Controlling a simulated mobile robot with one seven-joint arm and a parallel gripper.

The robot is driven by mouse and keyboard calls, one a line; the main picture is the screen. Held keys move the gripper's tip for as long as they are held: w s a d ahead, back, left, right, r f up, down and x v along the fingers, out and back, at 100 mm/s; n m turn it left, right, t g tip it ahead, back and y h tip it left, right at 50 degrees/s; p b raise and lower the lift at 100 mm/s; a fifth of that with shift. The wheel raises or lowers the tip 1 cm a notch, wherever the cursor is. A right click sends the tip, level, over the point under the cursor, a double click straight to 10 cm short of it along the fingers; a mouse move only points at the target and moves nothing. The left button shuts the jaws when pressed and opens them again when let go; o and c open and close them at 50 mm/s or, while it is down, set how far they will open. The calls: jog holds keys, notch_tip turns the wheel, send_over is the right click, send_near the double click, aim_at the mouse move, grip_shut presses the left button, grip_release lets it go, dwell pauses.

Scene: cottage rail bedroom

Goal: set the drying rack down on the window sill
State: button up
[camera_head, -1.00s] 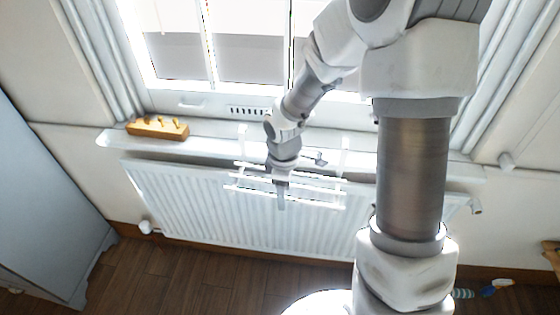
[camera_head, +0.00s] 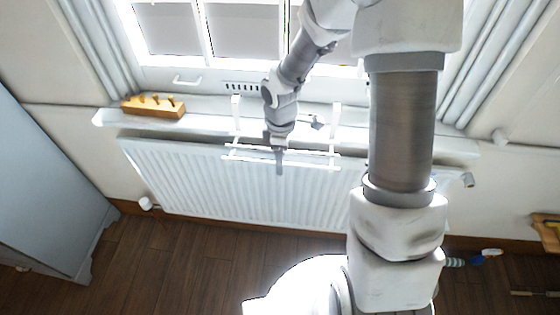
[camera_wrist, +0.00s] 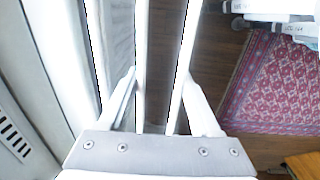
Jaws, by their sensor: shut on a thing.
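The drying rack (camera_head: 322,165) is a white frame of thin bars with two upright arms, held in front of the window sill (camera_head: 205,108). Its arms reach up across the sill toward the window, and its bars lie in front of the radiator's top. I cannot tell whether the rack touches the sill. My gripper (camera_head: 279,165) is shut on the rack, near the middle of its bars. In the wrist view the white bars (camera_wrist: 141,50) run away between the fingers of my gripper (camera_wrist: 160,78).
A wooden block with pegs (camera_head: 153,105) stands on the sill's left end. A white radiator (camera_head: 200,185) hangs below the sill. A small grey item (camera_head: 317,122) is by the sill near the rack. A grey-blue cabinet (camera_head: 45,190) stands at the left. The wrist view shows a red patterned rug (camera_wrist: 272,85).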

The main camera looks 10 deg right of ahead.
jog(key=shift+w+d+f+p, duration=0.25)
jog(key=shift+w+d, duration=0.45)
jog(key=shift+w, duration=1.4)
jog(key=shift+w+d+f+p, duration=0.1)
jog(key=shift+w+d+f, duration=0.5)
jog(key=shift+w, duration=1.55)
jog(key=shift+w+d+f+p, duration=0.1)
jog(key=shift+w+d, duration=0.75)
jog(key=shift+w, duration=1.25)
jog(key=o, duration=1.4)
jog(key=shift+r, duration=0.1)
notch_tip(320, 180, up, 17)
jog(key=shift+s+r, duration=0.15)
jog(key=shift+s, duration=0.2)
